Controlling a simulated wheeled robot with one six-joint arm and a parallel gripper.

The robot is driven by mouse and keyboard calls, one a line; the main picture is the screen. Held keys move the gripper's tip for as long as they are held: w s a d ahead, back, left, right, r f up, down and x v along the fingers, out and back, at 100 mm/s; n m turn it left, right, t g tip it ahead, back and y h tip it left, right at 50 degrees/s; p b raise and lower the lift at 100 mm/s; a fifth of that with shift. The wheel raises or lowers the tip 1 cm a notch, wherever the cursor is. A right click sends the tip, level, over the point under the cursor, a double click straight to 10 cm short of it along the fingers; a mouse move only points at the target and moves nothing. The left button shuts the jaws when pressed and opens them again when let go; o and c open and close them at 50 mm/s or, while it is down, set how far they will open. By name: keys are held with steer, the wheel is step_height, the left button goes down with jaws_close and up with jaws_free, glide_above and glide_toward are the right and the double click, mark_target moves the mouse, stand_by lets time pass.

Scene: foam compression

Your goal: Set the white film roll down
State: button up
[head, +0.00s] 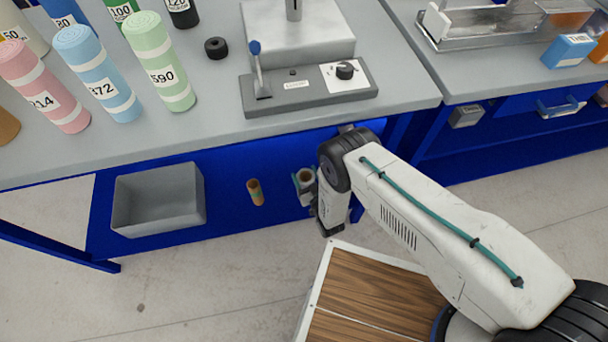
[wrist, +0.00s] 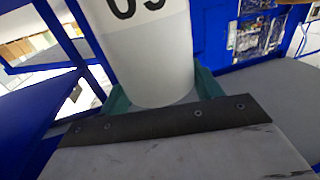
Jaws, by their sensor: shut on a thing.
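The white film roll (wrist: 148,60) fills the upper middle of the wrist view, with part of a black number on its side. It stands between the teal fingers of my gripper (wrist: 163,95), which is shut on it. In the head view, the roll's end with a brown core (head: 306,175) shows at my gripper (head: 303,185), over the blue lower shelf (head: 228,190) under the bench. My wrist hides most of the roll there. I cannot tell whether the roll's bottom touches the shelf.
A grey open bin (head: 160,200) and a small orange-brown roll (head: 256,192) are on the lower shelf, left of my gripper. The bench top (head: 215,125) overhangs them and carries pink, blue and green rolls and a grey device (head: 310,88). Shelf between bin and small roll is clear.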

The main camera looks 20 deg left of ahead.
mark_target(304, 176)
steer(key=shift+x, duration=0.8)
steer(key=shift+w+a+f, duration=0.1)
steer(key=shift+w+f, duration=0.15)
steer(key=shift+f, duration=0.65)
steer(key=shift+w+f, duration=0.2)
steer(key=shift+f, duration=0.9)
steer(key=o, duration=1.6)
steer(key=v, duration=1.2)
